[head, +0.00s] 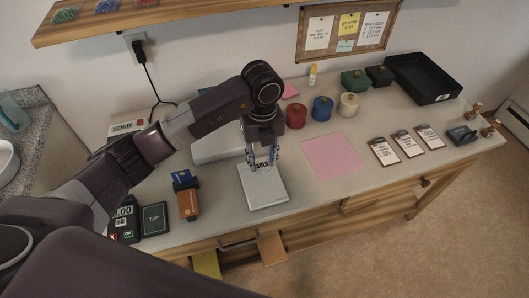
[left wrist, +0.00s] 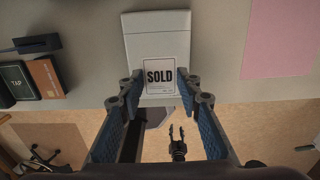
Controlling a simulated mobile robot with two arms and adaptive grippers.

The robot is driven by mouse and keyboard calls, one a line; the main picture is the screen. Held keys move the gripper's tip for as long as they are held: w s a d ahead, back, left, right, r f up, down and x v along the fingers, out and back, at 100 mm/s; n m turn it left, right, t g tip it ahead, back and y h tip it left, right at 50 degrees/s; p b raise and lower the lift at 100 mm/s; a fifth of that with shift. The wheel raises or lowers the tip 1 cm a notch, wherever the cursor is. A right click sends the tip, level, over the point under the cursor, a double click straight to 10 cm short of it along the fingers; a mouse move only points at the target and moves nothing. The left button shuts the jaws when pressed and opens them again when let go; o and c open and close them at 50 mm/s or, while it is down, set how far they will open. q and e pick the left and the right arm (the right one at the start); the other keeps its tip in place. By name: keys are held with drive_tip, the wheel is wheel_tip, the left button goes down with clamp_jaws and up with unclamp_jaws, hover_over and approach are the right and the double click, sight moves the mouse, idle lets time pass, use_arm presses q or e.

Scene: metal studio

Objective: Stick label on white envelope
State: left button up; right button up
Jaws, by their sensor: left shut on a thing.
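The white envelope (head: 266,195) lies flat near the front edge of the counter, and it also shows in the left wrist view (left wrist: 156,38). My left gripper (head: 262,168) points down over the envelope and is shut on the white SOLD label (left wrist: 160,78). The label is between the two blue-padded fingers and overlaps the envelope in both views. I cannot tell whether the label touches it. My right gripper (left wrist: 178,134) shows small in the left wrist view, below the counter edge, with its fingers apart and empty.
A pink sheet (head: 331,156) lies right of the envelope. Several coloured pots (head: 322,108), tag cards (head: 383,151) and a black tray (head: 424,79) are farther right and back.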

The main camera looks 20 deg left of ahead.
sight(262, 180)
use_arm(q)
drive_tip(key=shift+s+a+f+b, duration=0.1)
drive_tip(key=shift+a+f+b, duration=0.15)
drive_tip(key=shift+f+b, duration=0.45)
drive_tip(key=shift+f, duration=0.55)
drive_tip(key=shift+d+f+b, duration=0.1)
drive_tip(key=shift+f+b, duration=0.6)
drive_tip(key=shift+f, duration=0.35)
use_arm(e)
wheel_tip(262, 180, down, 3)
drive_tip(key=shift+w+a, duration=0.1)
use_arm(q)
drive_tip(key=shift+f+b, duration=1.3)
drive_tip(key=shift+f, duration=0.3)
use_arm(e)
drive_tip(key=shift+a+f, duration=0.15)
drive_tip(key=shift+f, duration=1.05)
use_arm(q)
drive_tip(key=shift+r, duration=0.1)
